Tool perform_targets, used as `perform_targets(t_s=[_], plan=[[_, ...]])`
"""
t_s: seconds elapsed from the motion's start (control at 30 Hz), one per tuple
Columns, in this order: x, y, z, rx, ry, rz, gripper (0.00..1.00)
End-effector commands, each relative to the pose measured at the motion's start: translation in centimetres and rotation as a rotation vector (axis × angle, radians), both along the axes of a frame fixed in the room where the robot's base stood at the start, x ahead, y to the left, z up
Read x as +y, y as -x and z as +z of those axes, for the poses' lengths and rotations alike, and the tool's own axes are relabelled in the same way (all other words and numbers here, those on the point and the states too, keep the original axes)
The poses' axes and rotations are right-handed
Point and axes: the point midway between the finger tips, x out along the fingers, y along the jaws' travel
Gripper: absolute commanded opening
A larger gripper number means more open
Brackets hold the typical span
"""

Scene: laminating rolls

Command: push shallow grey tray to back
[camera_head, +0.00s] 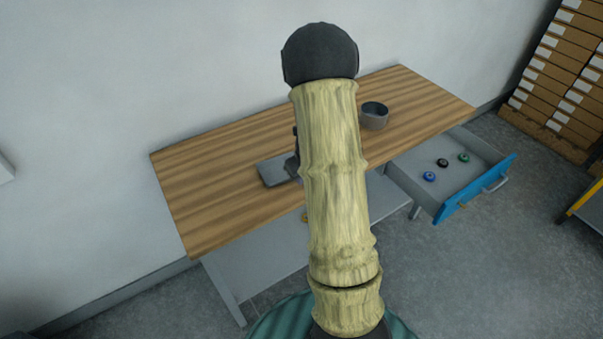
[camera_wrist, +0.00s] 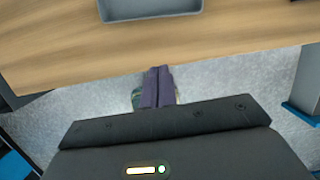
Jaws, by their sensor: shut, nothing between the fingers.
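The shallow grey tray (camera_head: 273,173) lies on the wooden table near its front edge, partly hidden behind my arm in the head view. In the wrist view the tray (camera_wrist: 150,14) is cut off by the top edge, and its near wall shows. My gripper (camera_wrist: 158,72) is shut and empty. In the wrist view its fingertips appear by the table's front edge, apart from the tray and on its near side. In the head view my arm hides most of the gripper.
The wooden table (camera_head: 215,180) stands against the wall. A dark grey round bowl (camera_head: 374,121) sits to the tray's right. A blue-fronted drawer (camera_head: 474,190) is pulled out at the right with small round items inside. The table's left part is clear.

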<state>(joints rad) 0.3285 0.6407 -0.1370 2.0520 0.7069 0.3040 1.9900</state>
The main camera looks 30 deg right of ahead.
Motion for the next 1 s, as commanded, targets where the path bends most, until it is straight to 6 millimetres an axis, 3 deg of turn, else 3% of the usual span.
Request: perform_targets(t_s=[0.37,0.63,1.0], plan=[[0.1,-1.4,-6.2,0.003,-0.003,0.0,0.0],[0.4,-4.9,-6.0,-0.001,0.0,0.005,0.0],[0.4,-5.5,-6.2,0.0,-0.001,0.001,0.0]])
